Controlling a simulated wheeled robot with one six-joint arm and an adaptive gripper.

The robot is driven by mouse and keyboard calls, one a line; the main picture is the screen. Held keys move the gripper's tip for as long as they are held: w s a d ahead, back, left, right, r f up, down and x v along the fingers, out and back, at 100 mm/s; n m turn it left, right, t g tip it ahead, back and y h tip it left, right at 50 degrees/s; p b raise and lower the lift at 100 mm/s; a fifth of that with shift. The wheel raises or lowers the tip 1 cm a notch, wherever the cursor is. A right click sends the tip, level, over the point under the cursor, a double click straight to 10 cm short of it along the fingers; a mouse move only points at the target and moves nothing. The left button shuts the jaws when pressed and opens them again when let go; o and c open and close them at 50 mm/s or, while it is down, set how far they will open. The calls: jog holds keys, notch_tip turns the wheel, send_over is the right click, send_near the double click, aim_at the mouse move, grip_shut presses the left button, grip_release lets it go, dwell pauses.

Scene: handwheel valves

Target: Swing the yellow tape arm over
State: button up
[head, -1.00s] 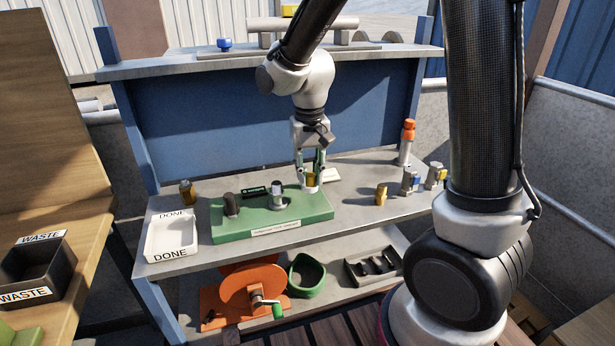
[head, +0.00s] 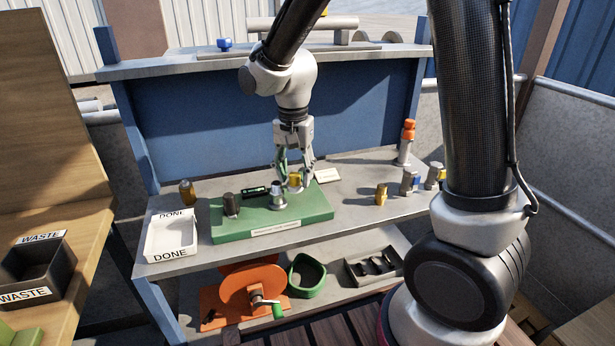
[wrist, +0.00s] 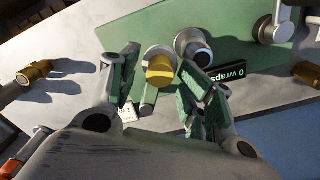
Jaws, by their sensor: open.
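The yellow-topped piece (head: 295,180) has a pale base and stands at the right part of the green board (head: 320,209). I take it for the tape arm's end. It is just right of the grey central post (head: 278,199). My gripper (head: 294,172) is low over the board, fingers apart, one on each side of the yellow piece. In the wrist view the yellow cap (wrist: 160,68) sits between the green-padded fingers, close to the grey post (wrist: 193,47). I cannot tell whether a finger touches it. The arm's linkage is mostly hidden.
A small display reading "0 wraps" (wrist: 228,72) is beside the post. A dark post (head: 230,205) stands at the board's left. Brass and grey fittings (head: 381,194) stand right on the bench. A white DONE tray (head: 171,236) is at left.

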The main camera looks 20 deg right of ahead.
aim_at(295, 173)
jog(key=shift+r, duration=3)
notch_tip(295, 173, up, 12)
jog(key=s+d+f+n+t, duration=0.1)
jog(key=s+d+n+t, duration=0.1)
jog(key=s+d, duration=0.7)
jog(key=s+d+f+n+t, duration=0.2)
jog(key=s+d+n, duration=0.3)
jog(key=s+d, duration=0.4)
jog(key=shift+s+d, duration=0.2)
jog(key=shift+s, duration=0.95)
